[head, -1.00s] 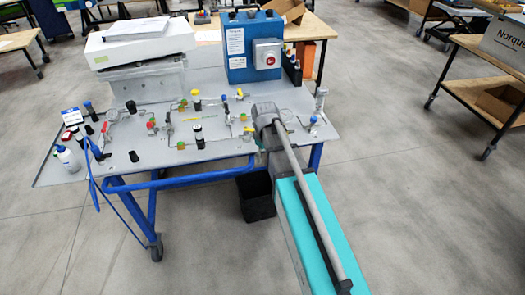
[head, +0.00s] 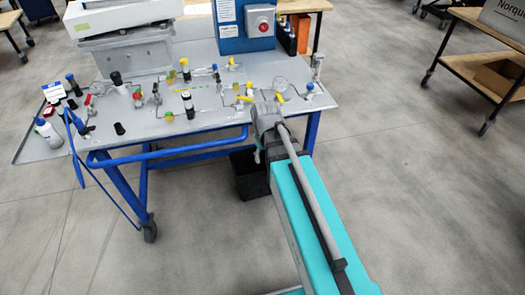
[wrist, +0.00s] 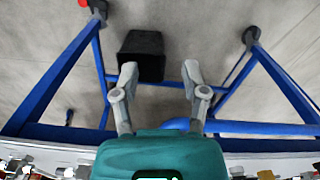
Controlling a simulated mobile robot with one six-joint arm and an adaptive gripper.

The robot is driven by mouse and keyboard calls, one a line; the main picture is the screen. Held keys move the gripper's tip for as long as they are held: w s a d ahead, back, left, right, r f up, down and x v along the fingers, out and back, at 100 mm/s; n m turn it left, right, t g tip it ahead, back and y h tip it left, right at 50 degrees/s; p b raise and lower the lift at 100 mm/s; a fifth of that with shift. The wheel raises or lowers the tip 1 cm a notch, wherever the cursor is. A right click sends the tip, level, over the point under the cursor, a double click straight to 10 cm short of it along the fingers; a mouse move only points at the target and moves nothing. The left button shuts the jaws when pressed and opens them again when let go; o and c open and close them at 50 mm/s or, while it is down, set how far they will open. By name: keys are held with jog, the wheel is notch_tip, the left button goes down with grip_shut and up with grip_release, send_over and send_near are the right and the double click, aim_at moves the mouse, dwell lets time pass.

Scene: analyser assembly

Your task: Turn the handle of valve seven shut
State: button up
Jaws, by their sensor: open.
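The analyser panel (head: 215,125) lies on a blue-framed table and carries several small valves, knobs and thin tubes. Yellow valve handles show at the right front, one (head: 244,98) just left of my arm's end and one (head: 279,97) just behind it. A red-handled valve (head: 138,93) stands further left. I cannot read any valve number, so I cannot tell which is valve seven. My gripper (wrist: 159,72) is open and empty in the wrist view, pointing down past the table's front edge. In the head view my own arm mostly hides it.
A black bin (head: 250,175) stands on the floor under the table; it also shows beyond my fingers in the wrist view (wrist: 141,55). A blue box with a red button (head: 263,25) stands at the panel's back. Bottles (head: 47,132) stand at the left.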

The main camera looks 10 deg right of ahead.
jog(key=s+f+m+b, duration=0.2)
jog(key=s+f+b, duration=0.2)
jog(key=s+f, duration=0.1)
dwell(0.3)
jog(key=shift+s+f, duration=0.1)
dwell(0.3)
notch_tip(320, 180, up, 28)
jog(key=n+p, duration=1)
jog(key=p, duration=1.8)
send_over(245, 98)
jog(key=d, duration=0.1)
jog(key=shift+s, duration=0.25)
jog(key=shift+b, duration=0.3)
notch_tip(245, 98, down, 14)
jog(key=b, duration=1.3)
jog(key=shift+r, duration=0.25)
